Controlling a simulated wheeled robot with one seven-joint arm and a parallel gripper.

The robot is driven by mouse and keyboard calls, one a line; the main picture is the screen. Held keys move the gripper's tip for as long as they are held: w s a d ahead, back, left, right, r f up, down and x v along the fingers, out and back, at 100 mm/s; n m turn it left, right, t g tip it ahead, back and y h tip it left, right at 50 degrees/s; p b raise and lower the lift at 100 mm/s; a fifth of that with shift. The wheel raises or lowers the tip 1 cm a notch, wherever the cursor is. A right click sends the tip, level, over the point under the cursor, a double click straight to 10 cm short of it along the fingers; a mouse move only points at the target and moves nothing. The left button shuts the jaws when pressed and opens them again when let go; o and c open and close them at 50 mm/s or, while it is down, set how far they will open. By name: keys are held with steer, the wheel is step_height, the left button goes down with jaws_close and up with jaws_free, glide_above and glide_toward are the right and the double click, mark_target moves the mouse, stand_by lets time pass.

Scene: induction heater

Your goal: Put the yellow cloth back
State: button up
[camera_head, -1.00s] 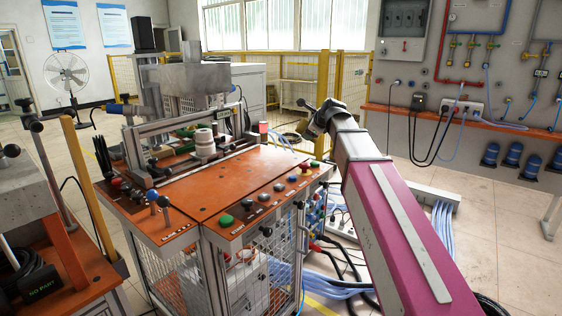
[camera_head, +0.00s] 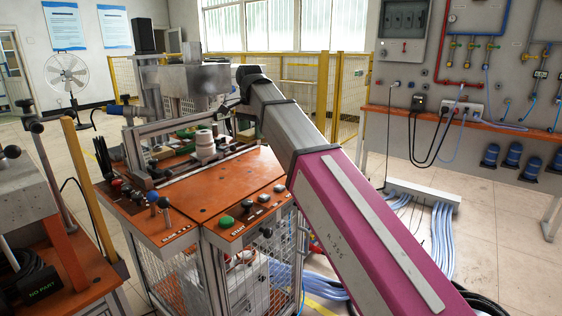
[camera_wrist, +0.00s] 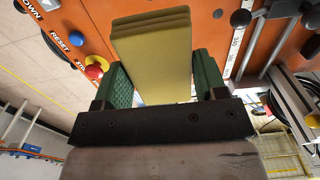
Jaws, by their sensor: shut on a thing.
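The yellow cloth (camera_wrist: 152,48) is a folded, layered pad in the wrist view. It lies between the two green fingers of my gripper (camera_wrist: 161,68), which is shut on it. It hangs out past the fingertips, in front of the orange machine table (camera_wrist: 75,18). I cannot tell whether the cloth touches the table. In the camera_head view neither the cloth nor the fingers can be made out; the end of my arm is over the back right of the orange table (camera_head: 185,199).
A row of buttons, with a green button (camera_head: 226,221), lines the table's front edge. A white cylindrical part (camera_head: 204,145) stands in the fixture behind. A grey metal block (camera_head: 185,78) is above it. A red-and-yellow knob (camera_wrist: 96,67) sits close to the fingers.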

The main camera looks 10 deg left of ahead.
steer(key=w+d+f, duration=0.2)
steer(key=d, duration=0.1)
steer(key=w+d+f, duration=0.2)
steer(key=d, duration=0.1)
steer(key=w+d+f, duration=0.2)
steer(key=w, duration=0.1)
steer(key=shift+d+f, duration=0.4)
steer(key=shift+f, duration=2.05)
steer(key=shift+w, duration=0.1)
steer(key=o, duration=0.9)
steer(key=shift+c, duration=0.2)
step_height(320, 180, up, 12)
